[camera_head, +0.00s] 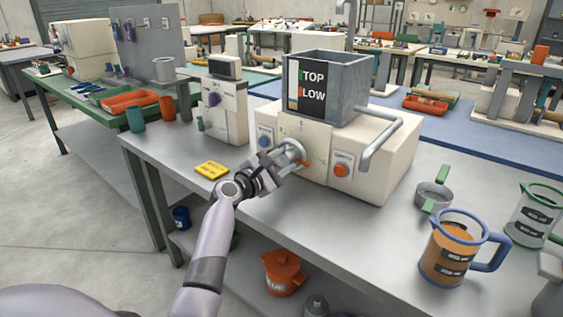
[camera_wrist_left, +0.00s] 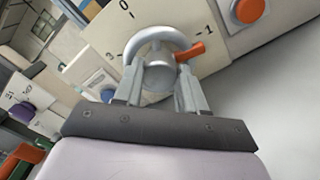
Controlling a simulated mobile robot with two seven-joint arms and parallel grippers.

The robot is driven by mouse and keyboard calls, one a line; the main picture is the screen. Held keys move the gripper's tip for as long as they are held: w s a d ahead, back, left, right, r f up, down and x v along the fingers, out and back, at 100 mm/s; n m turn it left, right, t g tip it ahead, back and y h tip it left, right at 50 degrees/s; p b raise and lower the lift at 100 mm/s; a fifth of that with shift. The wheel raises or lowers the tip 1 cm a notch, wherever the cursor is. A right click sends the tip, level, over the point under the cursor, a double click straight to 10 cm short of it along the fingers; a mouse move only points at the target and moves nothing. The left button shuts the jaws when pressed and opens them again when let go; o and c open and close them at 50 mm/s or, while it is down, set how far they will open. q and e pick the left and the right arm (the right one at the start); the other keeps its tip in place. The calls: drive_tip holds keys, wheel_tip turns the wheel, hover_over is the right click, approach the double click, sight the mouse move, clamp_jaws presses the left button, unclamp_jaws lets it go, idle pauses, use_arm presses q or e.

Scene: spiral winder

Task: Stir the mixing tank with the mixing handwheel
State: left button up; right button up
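The mixing handwheel (camera_head: 290,153) is a silver wheel with an orange grip, on the cream front of the mixing machine (camera_head: 385,160). The wrist view shows its round grey hub (camera_wrist_left: 160,74), the orange grip (camera_wrist_left: 190,51) at upper right and dial marks behind. My left gripper (camera_head: 268,170) is at the wheel. Its two fingers lie on both sides of the hub and seem to touch it, in the wrist view too (camera_wrist_left: 160,84). The grey mixing tank (camera_head: 345,85) sits on top, with a TOP/LOW sign; its contents are hidden. My right gripper is not in view.
An orange button (camera_head: 341,170) is right of the wheel, a blue one (camera_head: 264,141) left. A bent grey pipe (camera_head: 385,145) juts out at right. A blue-rimmed jug (camera_head: 450,250) and green-handled cup (camera_head: 433,195) stand at right.

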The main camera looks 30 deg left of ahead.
use_arm(q)
drive_tip(key=shift+m, duration=0.3)
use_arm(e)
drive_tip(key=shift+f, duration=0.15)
use_arm(q)
drive_tip(key=m, duration=0.1)
drive_tip(key=m+b, duration=0.1)
drive_tip(key=m, duration=0.1)
drive_tip(key=shift+f+m+b, duration=0.2)
drive_tip(key=shift+m+b, duration=0.1)
drive_tip(key=m+b, duration=0.1)
drive_tip(key=m, duration=0.1)
drive_tip(key=shift+m, duration=0.4)
drive_tip(key=m+b, duration=0.1)
drive_tip(key=m, duration=0.2)
drive_tip(key=shift+f+m, duration=0.1)
drive_tip(key=shift+m, duration=0.2)
drive_tip(key=m, duration=0.4)
drive_tip(key=shift+b, duration=0.4)
drive_tip(key=shift+f+m, duration=0.1)
drive_tip(key=shift+m, duration=2.4)
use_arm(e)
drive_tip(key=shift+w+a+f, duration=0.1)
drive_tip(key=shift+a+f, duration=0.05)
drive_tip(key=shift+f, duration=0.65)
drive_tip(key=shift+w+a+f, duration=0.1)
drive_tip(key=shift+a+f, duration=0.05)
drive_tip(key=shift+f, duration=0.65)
use_arm(q)
drive_tip(key=o, duration=0.8)
